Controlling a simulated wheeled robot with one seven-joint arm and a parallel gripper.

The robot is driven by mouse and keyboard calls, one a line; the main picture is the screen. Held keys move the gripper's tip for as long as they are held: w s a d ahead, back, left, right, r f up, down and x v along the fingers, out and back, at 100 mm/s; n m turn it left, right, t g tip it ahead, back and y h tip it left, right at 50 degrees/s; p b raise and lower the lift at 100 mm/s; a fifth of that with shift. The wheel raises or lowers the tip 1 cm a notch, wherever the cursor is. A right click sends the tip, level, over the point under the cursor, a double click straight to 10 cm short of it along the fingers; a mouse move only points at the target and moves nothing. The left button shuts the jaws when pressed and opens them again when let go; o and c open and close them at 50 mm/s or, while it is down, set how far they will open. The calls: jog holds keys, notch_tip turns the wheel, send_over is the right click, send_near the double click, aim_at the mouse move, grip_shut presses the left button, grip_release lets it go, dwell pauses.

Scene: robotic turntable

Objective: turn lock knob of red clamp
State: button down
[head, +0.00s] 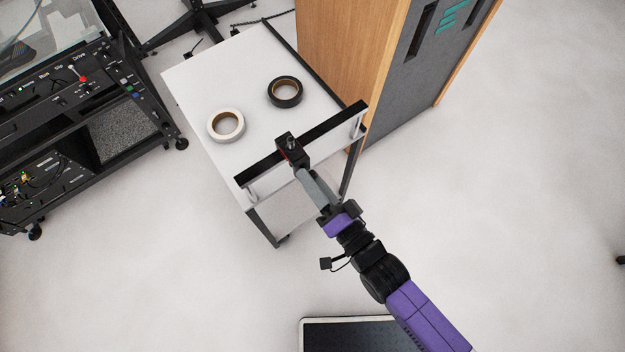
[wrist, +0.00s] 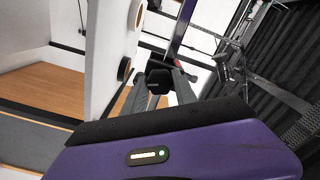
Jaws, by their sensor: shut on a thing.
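The red clamp (head: 290,150) is a small black and red block on the black rail at the table's front edge. It also shows in the wrist view as a dark block (wrist: 158,82) between my fingertips. My gripper (head: 301,172) reaches it from the front, its grey fingers against the clamp's near side. In the wrist view, my gripper (wrist: 163,74) has one finger on either side of the near part of the clamp and is shut on it. The lock knob is mostly hidden by the fingers, so its turn angle cannot be told.
A white tape roll (head: 212,134) and a black tape roll (head: 271,95) lie on the white table (head: 225,80) behind the rail (head: 330,122). A wooden cabinet (head: 350,50) stands close at the right. A black equipment rack (head: 95,105) stands at the left.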

jog(key=shift+a+r+m+b, duration=0.15)
jog(key=shift+m+b, duration=0.4)
jog(key=shift+m, duration=0.55)
jog(key=c, duration=1)
grip_release()
jog(key=shift+o, duration=0.2)
jog(key=b+v, duration=0.1)
jog(key=v, duration=0.7)
jog(key=shift+b, duration=0.4)
jog(key=shift+w, duration=0.1)
